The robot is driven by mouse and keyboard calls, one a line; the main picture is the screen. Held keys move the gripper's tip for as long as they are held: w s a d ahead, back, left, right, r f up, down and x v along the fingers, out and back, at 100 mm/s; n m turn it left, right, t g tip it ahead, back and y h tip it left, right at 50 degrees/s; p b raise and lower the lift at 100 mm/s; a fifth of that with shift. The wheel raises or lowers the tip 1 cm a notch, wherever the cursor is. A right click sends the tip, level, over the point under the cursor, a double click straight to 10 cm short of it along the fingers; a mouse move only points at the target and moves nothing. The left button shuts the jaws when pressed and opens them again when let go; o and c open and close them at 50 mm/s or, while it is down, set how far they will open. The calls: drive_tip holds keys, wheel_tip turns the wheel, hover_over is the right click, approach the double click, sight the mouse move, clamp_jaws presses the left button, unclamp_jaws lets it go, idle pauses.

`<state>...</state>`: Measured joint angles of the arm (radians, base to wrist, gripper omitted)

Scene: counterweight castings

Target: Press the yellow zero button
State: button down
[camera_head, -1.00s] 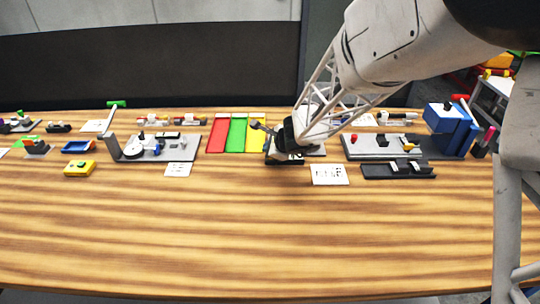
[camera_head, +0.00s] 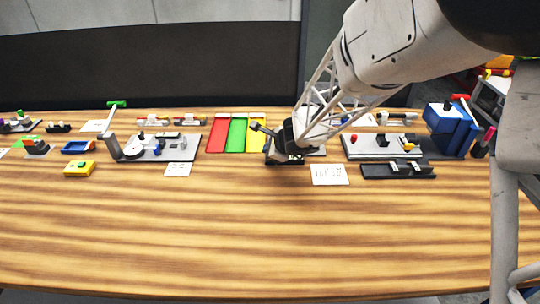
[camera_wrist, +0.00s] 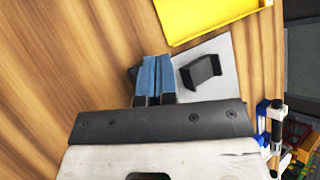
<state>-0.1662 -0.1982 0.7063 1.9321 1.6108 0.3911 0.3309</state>
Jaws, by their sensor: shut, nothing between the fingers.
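My gripper (camera_wrist: 156,62) shows in the wrist view with its two blue fingers together and nothing between them. The fingers point over a light grey plate (camera_wrist: 222,62) that carries a dark bracket (camera_wrist: 200,70). A dark piece beside the fingers is mostly hidden by them. In the head view my gripper (camera_head: 287,150) is low over a station at mid-table and covers most of it. I cannot make out a yellow zero button in either view; it may be hidden behind the gripper. Contact with the station cannot be told.
A tray with red, green and yellow sections (camera_head: 238,133) lies left of my gripper; its yellow section (camera_wrist: 205,15) shows in the wrist view. A white card (camera_head: 329,175) lies in front. A grey station with a blue block (camera_head: 447,120) stands right. The table front is clear.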

drive_tip(key=shift+f, duration=0.2)
idle(0.4)
drive_tip(key=shift+r, duration=0.85)
drive_tip(key=shift+r, duration=2.5)
